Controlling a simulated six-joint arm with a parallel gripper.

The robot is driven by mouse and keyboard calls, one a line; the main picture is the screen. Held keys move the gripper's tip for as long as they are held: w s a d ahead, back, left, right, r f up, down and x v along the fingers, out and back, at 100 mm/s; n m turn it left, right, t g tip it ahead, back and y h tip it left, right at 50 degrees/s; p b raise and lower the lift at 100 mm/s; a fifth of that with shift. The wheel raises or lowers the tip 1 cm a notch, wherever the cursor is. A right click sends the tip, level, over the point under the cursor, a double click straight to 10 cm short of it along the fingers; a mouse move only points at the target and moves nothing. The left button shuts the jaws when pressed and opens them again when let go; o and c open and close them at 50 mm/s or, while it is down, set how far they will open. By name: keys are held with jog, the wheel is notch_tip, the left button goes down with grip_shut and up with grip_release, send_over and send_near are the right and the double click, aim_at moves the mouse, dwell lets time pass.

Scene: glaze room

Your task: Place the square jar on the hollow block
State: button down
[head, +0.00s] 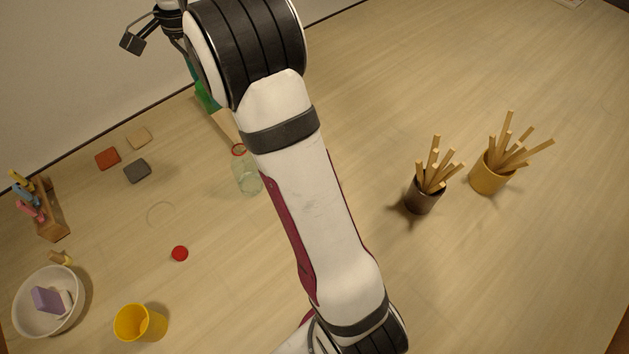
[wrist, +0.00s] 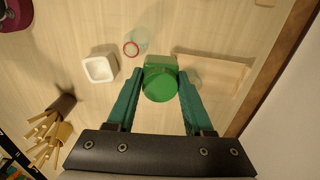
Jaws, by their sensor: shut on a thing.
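A green jar (wrist: 159,83), with a squarish body and a round end, sits between the two teal fingers of my gripper (wrist: 160,76) in the wrist view. My gripper is shut on it. In the head view only a little green (head: 205,98) shows beside my arm, which hides most of the gripper. A white square block with an open hollow (wrist: 100,69), which looks like the hollow block, stands on the floor left of the held jar in the wrist view, apart from it. I cannot find it in the head view.
A clear bottle with a red rim (head: 247,175) stands close by. A tan board (wrist: 225,72) lies right of the held jar in the wrist view. Two stick-filled pots (head: 425,196) (head: 488,176), a yellow cup (head: 138,322) and a white bowl (head: 28,318) stand farther off.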

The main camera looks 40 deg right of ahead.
jog(key=s+d, duration=1.3)
jog(key=s, duration=0.1)
jog(key=s+d, duration=0.3)
jog(key=s, duration=1.1)
jog(key=w+a+f, duration=0.2)
jog(key=w+f, duration=0.1)
jog(key=f, duration=0.1)
jog(key=w+a+f, duration=0.1)
jog(key=w+f, duration=0.2)
jog(key=f, duration=0.1)
jog(key=w+a+f, duration=0.2)
jog(key=w+f, duration=0.1)
jog(key=f, duration=0.1)
jog(key=shift+w+a+f, duration=0.3)
jog(key=shift+f, duration=0.1)
jog(key=shift+w+a+f, duration=0.1)
jog(key=shift+w+f, duration=0.05)
jog(key=shift+f, duration=0.95)
jog(key=shift+w+f, duration=0.15)
jog(key=shift+f, duration=0.9)
jog(key=shift+f, duration=0.1)
jog(key=shift+c, duration=1.4)
grip_release()
